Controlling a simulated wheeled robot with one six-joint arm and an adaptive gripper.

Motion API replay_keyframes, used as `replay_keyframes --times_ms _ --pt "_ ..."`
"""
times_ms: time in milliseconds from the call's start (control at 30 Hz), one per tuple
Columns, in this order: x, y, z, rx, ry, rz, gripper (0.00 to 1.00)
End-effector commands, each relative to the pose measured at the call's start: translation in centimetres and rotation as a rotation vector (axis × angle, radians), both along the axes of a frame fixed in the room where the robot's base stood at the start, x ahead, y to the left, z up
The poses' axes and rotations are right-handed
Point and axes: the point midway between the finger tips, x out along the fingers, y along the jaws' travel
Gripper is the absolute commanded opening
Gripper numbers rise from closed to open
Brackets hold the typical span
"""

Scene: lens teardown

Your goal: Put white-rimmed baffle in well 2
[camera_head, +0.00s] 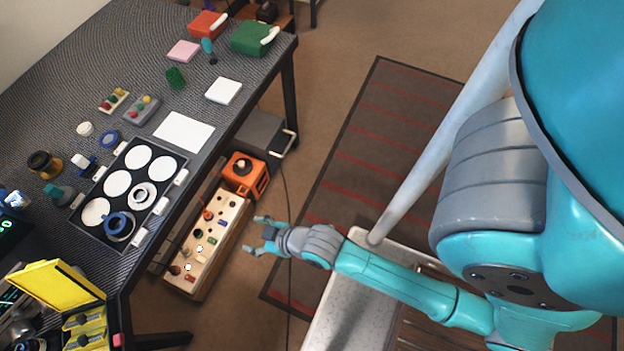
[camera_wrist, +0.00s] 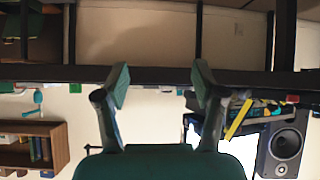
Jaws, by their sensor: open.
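A black tray (camera_head: 127,173) with several round white wells lies on the dark table. A white ring (camera_head: 143,195), which may be the white-rimmed baffle, sits in a well on the tray's right side. A blue ring with a pale rim (camera_head: 119,226) sits in the near right well. The other wells look empty. White tags line the tray edges, but their numbers are unreadable, so I cannot tell which is well 2. My gripper (camera_head: 262,237) is open and empty, beyond the table's right edge and away from the tray. Its two spread fingers also show in the wrist view (camera_wrist: 161,87).
An orange box (camera_head: 245,175) and a pale panel with knobs (camera_head: 208,240) stand beside the table, near my gripper. Another blue ring (camera_head: 109,139) and a white cap (camera_head: 85,129) lie beyond the tray. A yellow open case (camera_head: 60,285) is at lower left.

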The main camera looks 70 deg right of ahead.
Motion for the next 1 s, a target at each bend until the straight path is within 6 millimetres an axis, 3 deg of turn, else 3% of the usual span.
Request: replay_keyframes --times_ms 33,267,600,800,1000 --pt "-2.0 -0.1 0.3 0.002 -0.015 -0.011 0.69" --pt "-8.9 -0.6 3.9 0.022 -0.134 -0.058 0.69" --pt "-17.4 -0.8 12.0 0.059 -0.308 -0.092 0.69" --pt "-19.7 -0.8 15.4 0.076 -0.368 -0.094 0.69" --pt "-20.1 -0.8 16.3 0.082 -0.385 -0.095 0.69"
